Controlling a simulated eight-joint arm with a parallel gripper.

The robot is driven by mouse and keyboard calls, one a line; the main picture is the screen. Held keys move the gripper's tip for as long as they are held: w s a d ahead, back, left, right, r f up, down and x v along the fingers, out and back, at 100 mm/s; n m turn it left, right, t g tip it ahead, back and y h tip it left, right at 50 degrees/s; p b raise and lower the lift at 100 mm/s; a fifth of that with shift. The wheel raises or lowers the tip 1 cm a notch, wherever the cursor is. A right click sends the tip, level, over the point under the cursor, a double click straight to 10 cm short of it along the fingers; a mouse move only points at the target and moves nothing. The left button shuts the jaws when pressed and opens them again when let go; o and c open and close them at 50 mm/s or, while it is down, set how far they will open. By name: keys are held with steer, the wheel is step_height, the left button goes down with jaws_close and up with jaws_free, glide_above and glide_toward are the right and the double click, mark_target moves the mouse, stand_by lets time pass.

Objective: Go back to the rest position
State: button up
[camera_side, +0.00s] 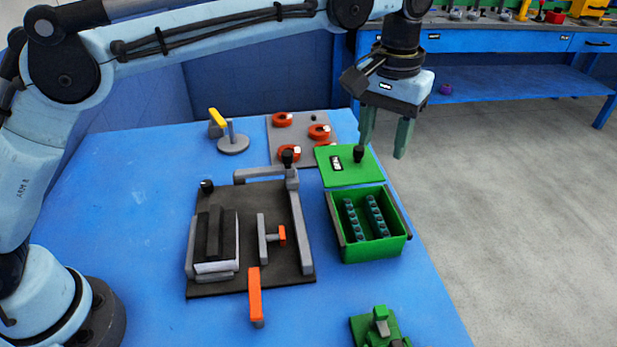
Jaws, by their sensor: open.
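My gripper (385,133) hangs at the upper right with its two green fingers pointing down. The fingers are apart and nothing shows between them. It is near the black knob (358,154) of a green lid or plate (338,173); whether it touches the knob cannot be told from this view. Below the plate stands an open green box (371,252) with two rows of teal parts (365,217) inside.
A dark fixture board (240,283) with grey bars, a black and white block (215,240) and an orange handle (255,293) lies mid-table. A grey plate with orange rings (300,125) and a yellow-handled stand (232,142) are behind. A green fixture (378,327) is in front. The table's left is clear.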

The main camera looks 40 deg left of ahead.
steer(key=s+a+r+t, duration=0.2)
steer(key=s+a, duration=0.1)
steer(key=a, duration=0.5)
steer(key=s+a+r+t, duration=0.1)
steer(key=s+a+r, duration=0.15)
steer(key=a, duration=0.55)
steer(key=s+a+f+t, duration=0.4)
steer(key=s+a+f, duration=0.4)
steer(key=s, duration=0.3)
steer(key=shift+s+a+f, duration=0.25)
steer(key=shift+s+a, duration=0.1)
steer(key=shift+a, duration=0.3)
